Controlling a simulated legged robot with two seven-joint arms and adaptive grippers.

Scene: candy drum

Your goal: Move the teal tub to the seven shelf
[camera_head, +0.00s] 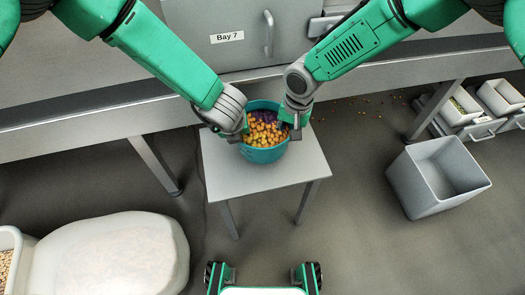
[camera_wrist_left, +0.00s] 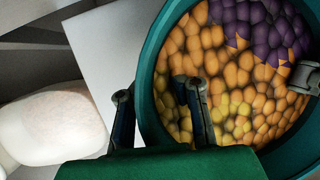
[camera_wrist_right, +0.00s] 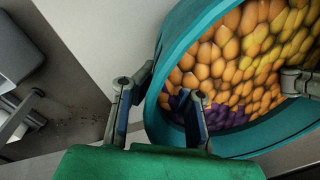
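The teal tub (camera_head: 263,155) stands upright on a small grey table (camera_head: 225,180), full of orange, yellow and purple candies. My left gripper (camera_head: 236,135) is at the tub's left rim. In the left wrist view its fingers (camera_wrist_left: 155,92) are apart, one outside the wall and one inside over the candies. My right gripper (camera_head: 297,124) is at the right rim. In the right wrist view its fingers (camera_wrist_right: 155,92) are also apart, astride the wall, with gaps visible. A "Bay 7" label (camera_head: 227,37) marks a grey front behind the table.
A long grey shelf edge (camera_head: 100,122) runs behind the small table. An empty grey bin (camera_head: 440,175) stands on the floor at right. A white sack (camera_head: 110,255) lies at lower left. Small trays (camera_head: 500,97) are at far right, with candies scattered on the floor nearby.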

